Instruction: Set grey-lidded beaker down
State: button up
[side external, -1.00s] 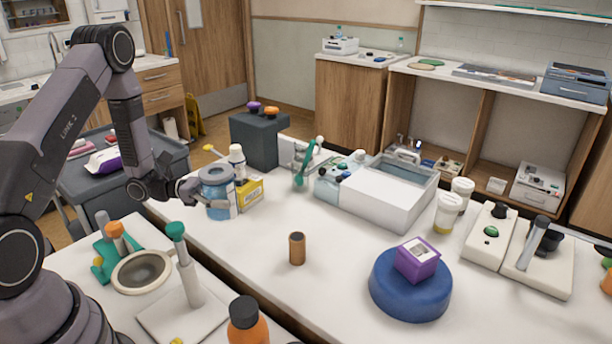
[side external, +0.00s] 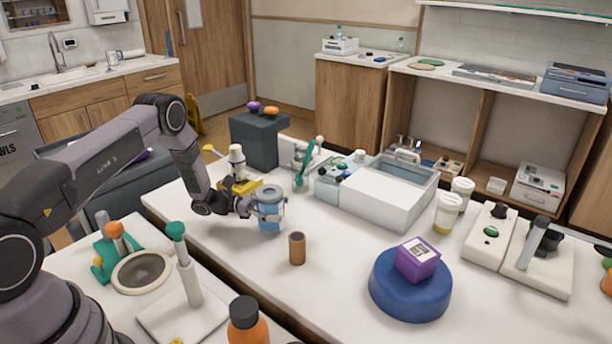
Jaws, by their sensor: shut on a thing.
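The grey-lidded beaker (side external: 269,212) is a clear cup with a blue lower part and a blue-grey lid. It is upright above the white table, left of its middle. My gripper (side external: 254,207) reaches it from the left and is shut on its side. The fingers are partly hidden by the beaker. I cannot tell whether its base touches the table. A small brown cylinder (side external: 297,248) stands just to its front right, apart from it.
A yellow box (side external: 240,187) and a white bottle (side external: 237,158) stand close behind my gripper. A white bin (side external: 385,200) is at the back. A blue round base (side external: 409,285) bears a purple box (side external: 418,259) at the right. Table between the brown cylinder and the blue base is clear.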

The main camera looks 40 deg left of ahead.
jog(key=shift+f, duration=0.55)
jog(key=o, duration=1.2)
jog(key=shift+f, duration=0.15)
